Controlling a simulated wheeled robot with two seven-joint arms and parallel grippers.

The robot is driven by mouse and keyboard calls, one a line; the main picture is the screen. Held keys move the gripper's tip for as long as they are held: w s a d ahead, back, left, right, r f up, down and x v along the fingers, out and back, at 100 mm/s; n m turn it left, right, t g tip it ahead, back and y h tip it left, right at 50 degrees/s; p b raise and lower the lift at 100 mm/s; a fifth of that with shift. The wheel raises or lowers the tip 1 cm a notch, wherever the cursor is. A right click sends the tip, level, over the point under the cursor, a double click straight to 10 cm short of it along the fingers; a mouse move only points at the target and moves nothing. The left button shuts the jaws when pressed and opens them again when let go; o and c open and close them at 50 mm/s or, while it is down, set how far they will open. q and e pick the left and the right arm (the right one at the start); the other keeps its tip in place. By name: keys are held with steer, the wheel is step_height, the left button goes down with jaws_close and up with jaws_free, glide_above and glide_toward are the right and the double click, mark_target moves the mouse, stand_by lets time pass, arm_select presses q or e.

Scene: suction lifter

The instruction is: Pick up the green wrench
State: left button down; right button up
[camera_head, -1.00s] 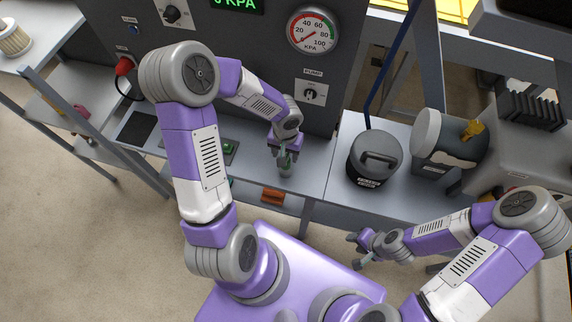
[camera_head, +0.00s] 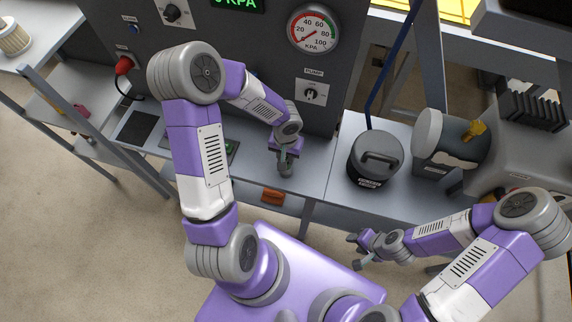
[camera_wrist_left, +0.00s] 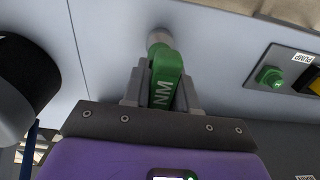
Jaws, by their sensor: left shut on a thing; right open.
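The green wrench (camera_wrist_left: 165,78) shows in the left wrist view, with pale letters "NM" on its green body and a rounded grey end pointing away over the grey bench. My left gripper (camera_wrist_left: 161,95) is shut on it, with a finger on each side of the green part. In the head view my left gripper (camera_head: 286,163) is low over the bench, and it largely hides the wrench there. I cannot tell whether the wrench touches the bench. My right gripper (camera_head: 360,250) is open and empty, in front of the bench at the right.
A dark lidded canister (camera_head: 374,160) stands on the bench right of my left gripper. A pressure gauge (camera_head: 313,30) and pump switch (camera_head: 311,93) are on the panel behind. A green-button box (camera_wrist_left: 272,76) is close by. An orange-brown item (camera_head: 272,196) lies on the lower shelf.

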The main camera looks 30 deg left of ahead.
arm_select(q)
step_height(320, 180, up, 10)
steer(key=shift+r+p, duration=0.1)
steer(key=shift+p, duration=0.85)
steer(key=c, duration=1.6)
jaws_free()
jaws_close()
